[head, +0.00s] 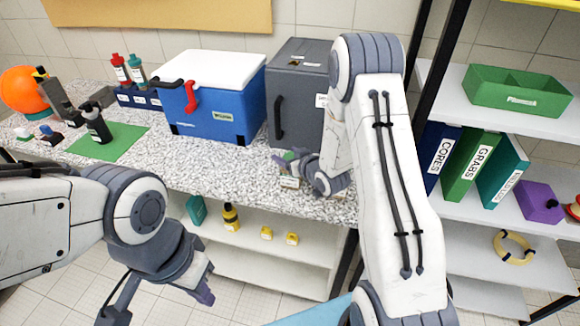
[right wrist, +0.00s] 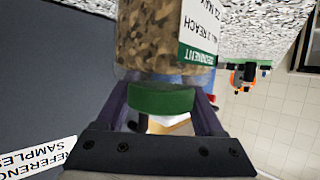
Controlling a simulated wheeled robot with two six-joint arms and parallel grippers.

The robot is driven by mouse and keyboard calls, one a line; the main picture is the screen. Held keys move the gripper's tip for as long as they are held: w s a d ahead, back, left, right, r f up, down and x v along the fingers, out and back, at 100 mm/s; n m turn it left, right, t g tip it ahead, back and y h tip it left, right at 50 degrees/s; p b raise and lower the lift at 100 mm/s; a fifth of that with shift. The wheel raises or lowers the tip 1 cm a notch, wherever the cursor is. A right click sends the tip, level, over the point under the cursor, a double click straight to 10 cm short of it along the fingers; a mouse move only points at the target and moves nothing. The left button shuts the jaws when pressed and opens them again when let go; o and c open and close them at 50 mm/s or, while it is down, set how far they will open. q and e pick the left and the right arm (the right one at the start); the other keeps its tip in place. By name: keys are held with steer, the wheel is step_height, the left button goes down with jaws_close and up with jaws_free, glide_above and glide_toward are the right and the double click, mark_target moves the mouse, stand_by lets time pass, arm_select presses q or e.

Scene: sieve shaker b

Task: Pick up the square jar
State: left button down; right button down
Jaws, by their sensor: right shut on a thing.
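The jar (right wrist: 160,40) holds brown, grainy contents and has a green lid (right wrist: 161,98) and a white-and-green label. In the head view the jar (head: 289,182) is small, at the counter's front right, partly hidden by my right gripper (head: 300,163). My right gripper is shut on the jar, its purple fingers (right wrist: 163,110) on either side at the lid. Whether the jar's base touches the counter I cannot tell. My left gripper (head: 158,298) is empty, fingers apart, in front of the counter and below its top.
A grey cabinet (head: 294,85) stands right behind the jar, with a blue cooler (head: 225,105) left of it. The speckled counter (head: 215,172) is clear in front of the cooler. A shelf unit (head: 455,205) stands at right.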

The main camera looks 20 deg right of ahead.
step_height(320, 180, up, 10)
steer(key=b, duration=0.1)
steer(key=shift+m+h, duration=0.4)
steer(key=shift+h, duration=0.1)
steer(key=s+a+f, duration=0.2)
steer(key=f, duration=0.1)
steer(key=shift+s+a, duration=0.2)
steer(key=shift+a, duration=0.2)
steer(key=shift+m+h, duration=0.7)
steer(key=shift+h, duration=0.1)
steer(key=s+f, duration=0.2)
steer(key=s, duration=0.1)
steer(key=shift+s+a+f, duration=0.1)
steer(key=shift+s+a, duration=0.05)
steer(key=shift+s, duration=0.1)
steer(key=shift+w, duration=0.1)
